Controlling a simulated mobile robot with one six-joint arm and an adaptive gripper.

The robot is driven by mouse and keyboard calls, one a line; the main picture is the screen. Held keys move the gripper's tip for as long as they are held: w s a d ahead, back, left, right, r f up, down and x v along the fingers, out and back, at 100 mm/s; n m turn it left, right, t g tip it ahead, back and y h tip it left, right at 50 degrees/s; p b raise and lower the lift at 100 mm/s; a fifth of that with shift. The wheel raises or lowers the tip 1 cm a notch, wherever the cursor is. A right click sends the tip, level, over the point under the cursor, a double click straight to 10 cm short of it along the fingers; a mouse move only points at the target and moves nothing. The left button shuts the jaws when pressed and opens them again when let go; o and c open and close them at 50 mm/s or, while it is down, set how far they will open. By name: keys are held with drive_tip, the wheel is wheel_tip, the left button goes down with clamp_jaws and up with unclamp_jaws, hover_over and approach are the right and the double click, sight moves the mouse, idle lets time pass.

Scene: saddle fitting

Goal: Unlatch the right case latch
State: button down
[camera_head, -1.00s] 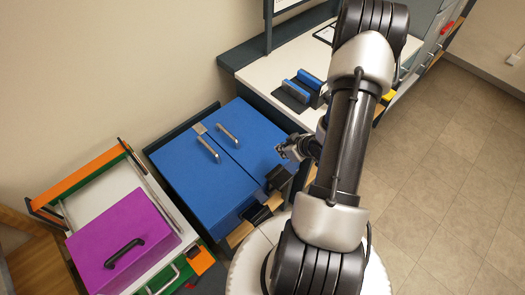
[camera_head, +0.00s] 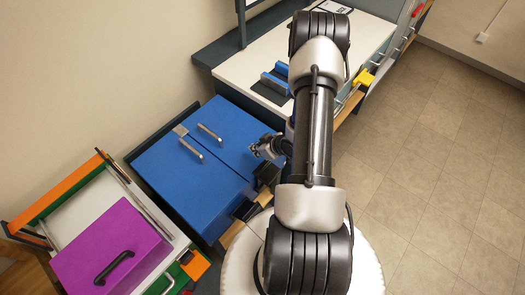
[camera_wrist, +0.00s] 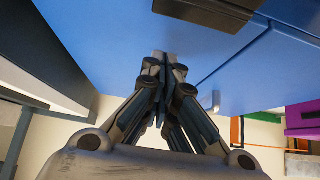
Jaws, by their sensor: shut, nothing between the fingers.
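The blue case (camera_head: 178,182) has two lid sections, each with a silver handle, and dark fittings along its front edge. One dark fitting (camera_head: 267,173) is at the right end, partly hidden by my arm; I cannot tell whether its latch is fastened. My gripper (camera_head: 264,147) is at the right side of the case. In the wrist view, my gripper (camera_wrist: 163,62) is shut and empty, its fingertips close to the blue case surface (camera_wrist: 110,35). A dark latch-like block (camera_wrist: 208,12) is just beyond the fingertips; contact is unclear.
A purple box (camera_head: 108,250) with a black handle sits on a tray at left. A white worktop (camera_head: 300,50) with blue blocks stands behind and to the right of the case. A yellow object (camera_head: 365,77) is at its edge. The tiled floor (camera_head: 440,170) at right is clear.

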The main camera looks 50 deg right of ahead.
sight(261, 161)
drive_tip(key=b+x, duration=0.1)
drive_tip(key=x, duration=0.3)
drive_tip(key=shift+f, duration=0.1)
drive_tip(key=s, duration=0.3)
drive_tip(key=shift+s+d+r, duration=0.2)
drive_tip(key=shift+s+r, duration=0.05)
drive_tip(key=shift+s, duration=0.1)
drive_tip(key=shift+s+b, duration=0.3)
